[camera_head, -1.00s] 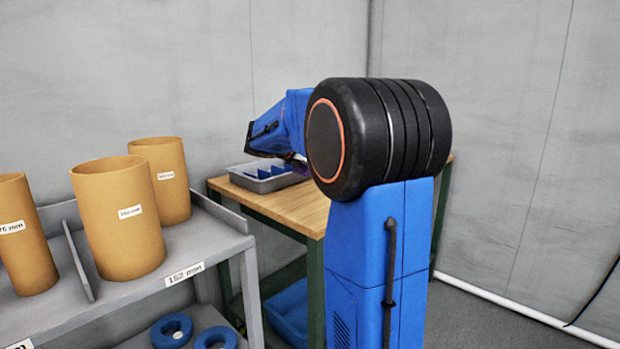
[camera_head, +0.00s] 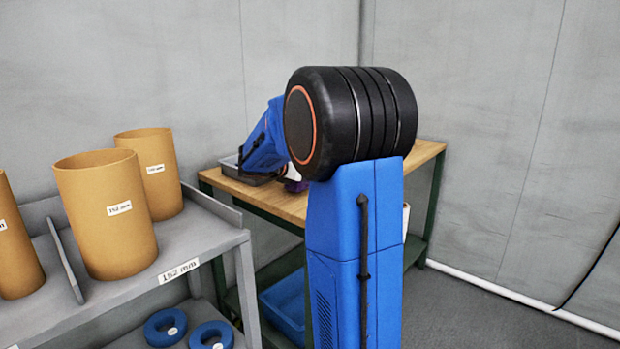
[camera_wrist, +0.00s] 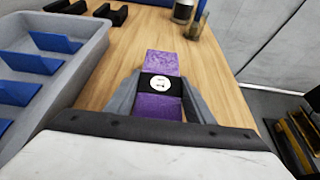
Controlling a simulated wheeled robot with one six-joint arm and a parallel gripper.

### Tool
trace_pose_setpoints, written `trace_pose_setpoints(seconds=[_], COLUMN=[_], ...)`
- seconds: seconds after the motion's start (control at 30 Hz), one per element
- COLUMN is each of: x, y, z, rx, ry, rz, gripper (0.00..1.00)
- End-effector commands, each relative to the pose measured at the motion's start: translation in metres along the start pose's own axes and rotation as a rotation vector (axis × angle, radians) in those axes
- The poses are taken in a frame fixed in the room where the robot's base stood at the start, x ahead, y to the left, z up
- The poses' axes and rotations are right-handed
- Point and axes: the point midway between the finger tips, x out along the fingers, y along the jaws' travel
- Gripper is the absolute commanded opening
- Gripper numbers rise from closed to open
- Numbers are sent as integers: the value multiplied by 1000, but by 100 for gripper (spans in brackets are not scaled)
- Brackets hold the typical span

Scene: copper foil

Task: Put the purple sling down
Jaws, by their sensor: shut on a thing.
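The purple sling (camera_wrist: 161,64) shows in the wrist view as a short folded band with a black strip and a round white label. My gripper (camera_wrist: 160,88) is shut on it, with a grey finger on each side. The sling is over the wooden table (camera_wrist: 222,98); I cannot tell whether it touches the top. In the head view only a small purple patch of the sling (camera_head: 296,186) shows beside my arm's black joint. That joint hides most of my gripper there.
A grey tray (camera_wrist: 76,62) with blue dividers stands left of the sling. Black holders (camera_wrist: 110,14), a metal can (camera_wrist: 183,11) and a bottle-like item (camera_wrist: 198,20) stand at the far end. Bare tabletop surrounds the sling. A shelf with cardboard tubes (camera_head: 107,215) is at left in the head view.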

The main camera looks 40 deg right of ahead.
Motion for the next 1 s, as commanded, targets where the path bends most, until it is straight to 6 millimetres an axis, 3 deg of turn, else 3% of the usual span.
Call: trace_pose_setpoints(seconds=[0.1, 0.43, 0.47, 0.5, 0.53, 0.87, 1.0], x=[4, 5, 5, 4, 4, 4, -10], y=[0, 0, 0, 0, 0, 0, 0], z=[-9, -11, -11, -11, -11, -9, -9], rx=[-1, 0, 0, 0, 0, 1, 0], ry=[-1, -1, -1, -1, -1, -1, -1], rz=[0, 0, 0, 0, 0, 0, 2], gripper=[16, 16, 55, 65, 67, 67, 67])
